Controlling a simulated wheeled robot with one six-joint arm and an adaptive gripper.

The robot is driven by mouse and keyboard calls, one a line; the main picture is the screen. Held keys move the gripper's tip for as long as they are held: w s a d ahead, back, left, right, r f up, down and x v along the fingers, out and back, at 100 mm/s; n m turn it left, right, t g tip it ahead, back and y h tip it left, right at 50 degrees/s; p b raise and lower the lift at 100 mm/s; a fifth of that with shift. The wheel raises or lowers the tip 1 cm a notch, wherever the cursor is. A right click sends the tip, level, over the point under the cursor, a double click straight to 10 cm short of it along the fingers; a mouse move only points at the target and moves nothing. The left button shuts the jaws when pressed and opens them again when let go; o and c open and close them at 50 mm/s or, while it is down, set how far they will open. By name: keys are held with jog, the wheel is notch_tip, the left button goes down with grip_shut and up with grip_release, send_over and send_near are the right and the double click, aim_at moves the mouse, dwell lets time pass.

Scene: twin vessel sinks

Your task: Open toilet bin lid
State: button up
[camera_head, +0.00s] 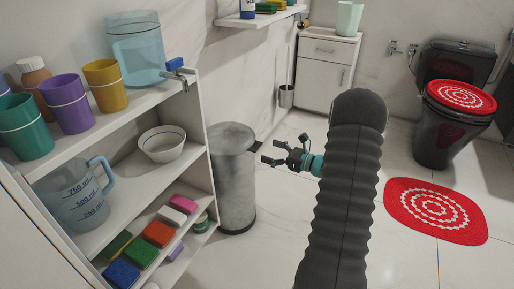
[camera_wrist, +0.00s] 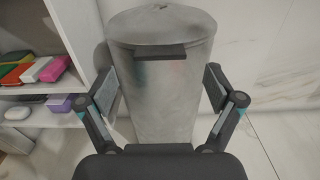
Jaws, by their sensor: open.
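The toilet bin (camera_head: 235,190) is a grey metal cylinder standing on the floor beside the white shelf. Its lid (camera_head: 232,138) is down on top. In the wrist view the bin (camera_wrist: 160,105) is straight ahead, and its lid (camera_wrist: 160,24) has a dark handle tab (camera_wrist: 158,52) sticking out at the front rim. My gripper (camera_head: 268,152) is open and empty, just right of the bin near lid height. In the wrist view its two fingers (camera_wrist: 166,93) are spread on either side of the bin's body, below the tab. I cannot tell whether they touch the bin.
A white shelf (camera_head: 150,185) with cups, a jug and sponges stands close left of the bin. A black toilet with a red lid (camera_head: 461,96) and a red mat (camera_head: 435,211) are at the right. Floor right of the bin is clear.

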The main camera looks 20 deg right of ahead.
aim_at(257, 146)
jog(key=shift+x, duration=2.8)
